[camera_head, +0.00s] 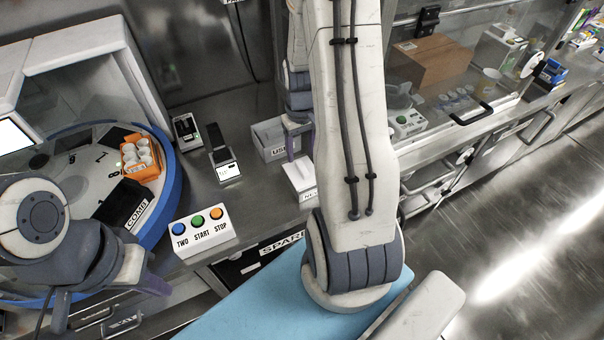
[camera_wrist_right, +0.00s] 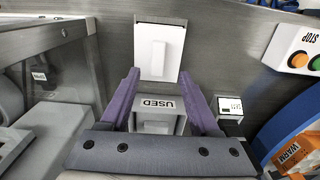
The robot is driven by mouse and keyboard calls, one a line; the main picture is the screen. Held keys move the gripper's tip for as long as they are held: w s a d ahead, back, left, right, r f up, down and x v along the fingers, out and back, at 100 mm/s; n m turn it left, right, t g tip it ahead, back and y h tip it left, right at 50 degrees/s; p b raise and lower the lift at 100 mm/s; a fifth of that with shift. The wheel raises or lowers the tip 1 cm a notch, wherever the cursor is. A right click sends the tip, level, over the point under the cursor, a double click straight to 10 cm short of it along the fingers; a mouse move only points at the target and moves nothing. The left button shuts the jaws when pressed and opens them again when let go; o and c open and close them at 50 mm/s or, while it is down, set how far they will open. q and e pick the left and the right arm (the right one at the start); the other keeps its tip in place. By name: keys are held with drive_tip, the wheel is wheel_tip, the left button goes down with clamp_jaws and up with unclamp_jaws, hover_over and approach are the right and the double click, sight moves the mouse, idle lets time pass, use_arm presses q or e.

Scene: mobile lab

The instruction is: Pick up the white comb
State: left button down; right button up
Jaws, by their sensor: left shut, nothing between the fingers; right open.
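I cannot make out the white comb for certain. A white flat piece (camera_wrist_right: 166,48) lies on a white holder (camera_wrist_right: 142,72) in the right wrist view, beyond my fingertips; its teeth, if any, do not show. The white holder is also in the head view (camera_head: 301,173), partly behind my right arm. My right gripper (camera_wrist_right: 160,76) is open and empty, its purple fingers over the grey USED box (camera_wrist_right: 151,127). A black block labelled COMB (camera_head: 121,204) sits on the round deck at left. My left gripper (camera_head: 152,284) is shut at lower left, mostly hidden by its arm.
A white button box (camera_head: 203,230) stands at the counter's front edge. An orange rack (camera_head: 141,155) with white tubes is on the blue-rimmed deck (camera_head: 175,190). A small device with a screen (camera_head: 225,168) stands left of the USED box. A glass-fronted cabinet (camera_head: 450,85) is at right.

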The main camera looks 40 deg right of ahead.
sight(302, 167)
drive_tip(key=shift+d+f+p, duration=0.2)
drive_tip(key=shift+f+p, duration=0.4)
drive_tip(key=shift+f, duration=2.6)
clamp_jaws()
